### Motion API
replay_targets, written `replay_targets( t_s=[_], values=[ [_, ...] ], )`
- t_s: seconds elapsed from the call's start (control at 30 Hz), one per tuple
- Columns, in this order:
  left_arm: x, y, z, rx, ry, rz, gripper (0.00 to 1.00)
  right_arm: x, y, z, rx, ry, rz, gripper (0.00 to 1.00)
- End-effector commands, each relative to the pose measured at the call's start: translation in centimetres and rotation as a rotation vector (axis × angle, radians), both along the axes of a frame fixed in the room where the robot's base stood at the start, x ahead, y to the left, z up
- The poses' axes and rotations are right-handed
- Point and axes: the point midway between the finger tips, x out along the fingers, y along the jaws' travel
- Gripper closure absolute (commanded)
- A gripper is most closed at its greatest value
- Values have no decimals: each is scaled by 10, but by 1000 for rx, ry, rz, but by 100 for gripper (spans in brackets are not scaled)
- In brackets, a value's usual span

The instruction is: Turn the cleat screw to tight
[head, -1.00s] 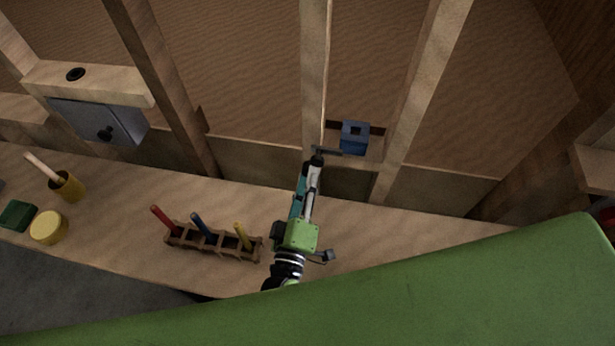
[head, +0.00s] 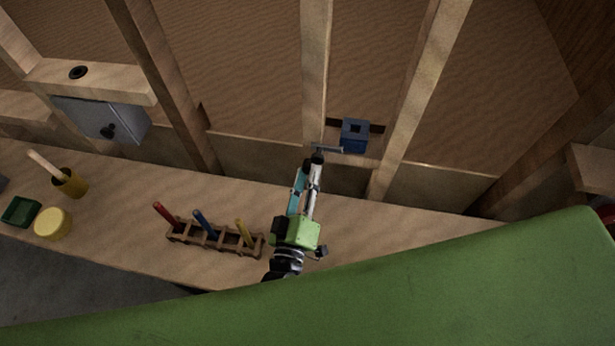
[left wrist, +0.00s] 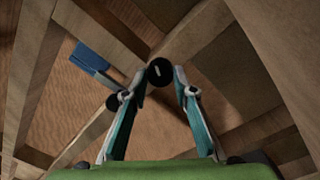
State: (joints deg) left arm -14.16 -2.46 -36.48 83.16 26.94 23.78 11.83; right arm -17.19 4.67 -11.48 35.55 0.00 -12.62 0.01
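My left gripper (head: 316,160) reaches up from the bench to the wooden wall frame. In the left wrist view its two teal and white fingers (left wrist: 160,84) are apart. A round black knob with a pale mark (left wrist: 160,71), which looks like the cleat screw, shows between the fingertips; I cannot tell whether they touch it. In the head view a thin grey bar (head: 329,149) shows by the fingertips. A blue square block with a dark opening (head: 355,133) sits just right of it on the rail; its blue shape also shows in the left wrist view (left wrist: 88,57). My right gripper is not in view.
Upright studs (head: 315,70) stand on both sides of the blue block. On the bench a wooden rack (head: 215,238) holds red, blue and yellow handled tools.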

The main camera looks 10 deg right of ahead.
Motion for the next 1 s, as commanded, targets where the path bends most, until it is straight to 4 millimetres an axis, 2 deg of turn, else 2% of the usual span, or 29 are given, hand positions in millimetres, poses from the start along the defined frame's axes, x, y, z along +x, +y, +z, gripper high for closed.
replay_targets(
  t_s=[0.03,0.47,0.57,0.8,1.0],
  values=[
    [3,1,5,-4,-9,4,60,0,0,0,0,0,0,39],
    [-5,2,0,-1,1,-1,58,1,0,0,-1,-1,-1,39],
    [-17,7,-2,0,2,-1,58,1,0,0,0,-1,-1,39],
    [-64,29,-4,0,2,-1,58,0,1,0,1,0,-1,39],
    [-94,42,-5,-1,0,0,58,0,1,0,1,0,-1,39]
  ],
)
